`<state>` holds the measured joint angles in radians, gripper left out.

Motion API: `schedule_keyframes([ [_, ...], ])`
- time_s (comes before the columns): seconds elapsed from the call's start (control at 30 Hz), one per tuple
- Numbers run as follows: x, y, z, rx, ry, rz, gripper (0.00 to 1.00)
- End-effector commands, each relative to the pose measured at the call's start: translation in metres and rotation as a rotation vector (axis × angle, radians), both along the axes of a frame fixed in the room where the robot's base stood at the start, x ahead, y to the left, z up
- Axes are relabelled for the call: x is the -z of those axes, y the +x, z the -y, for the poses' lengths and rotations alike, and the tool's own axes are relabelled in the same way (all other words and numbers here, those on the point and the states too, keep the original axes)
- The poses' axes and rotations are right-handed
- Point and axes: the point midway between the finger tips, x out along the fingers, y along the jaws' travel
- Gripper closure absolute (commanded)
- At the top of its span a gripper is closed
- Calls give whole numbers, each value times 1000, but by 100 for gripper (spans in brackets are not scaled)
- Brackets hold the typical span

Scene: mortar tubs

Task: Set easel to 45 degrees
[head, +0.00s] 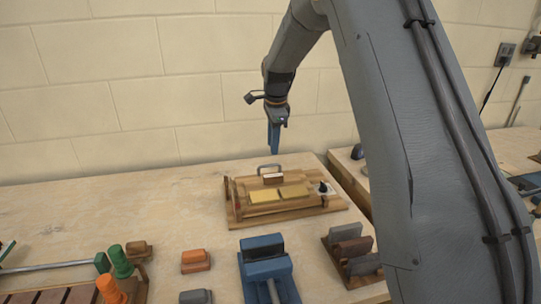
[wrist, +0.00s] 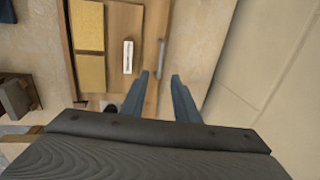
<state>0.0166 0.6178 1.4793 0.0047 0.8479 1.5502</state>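The easel is a low wooden board (head: 325,205) with two yellow pads (head: 266,195) and a grey metal handle (head: 268,165) at its far edge. Its panel appears to lie flat or nearly flat. My gripper (head: 274,150) hangs above the handle, pointing down, with clear air below it. In the wrist view my gripper (wrist: 160,76) is open, with its two blue fingers apart and nothing between their tips. The handle (wrist: 162,55) shows just beyond the fingertips, in line with the gap. A small white-faced block (wrist: 128,56) sits beside the yellow pads (wrist: 88,48).
A blue vise (head: 266,265) stands in front of the board, and a rack of upright blocks (head: 350,250) is at its right. Orange and green pegs (head: 115,262) stand at the left. The wall (head: 120,90) is close behind. The left rear tabletop is clear.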

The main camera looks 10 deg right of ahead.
Motion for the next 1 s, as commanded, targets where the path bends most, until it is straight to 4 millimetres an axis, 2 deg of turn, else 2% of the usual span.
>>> schedule_keyframes([
  [0.17,15,2,5,7,0,-4,72],
  [0.4,52,8,7,9,0,-5,72],
  [0.53,66,12,6,8,0,-3,72],
  [0.7,75,15,5,6,0,0,72],
  [0.97,76,15,4,5,0,0,72],
  [1.0,76,15,4,5,0,0,79],
])
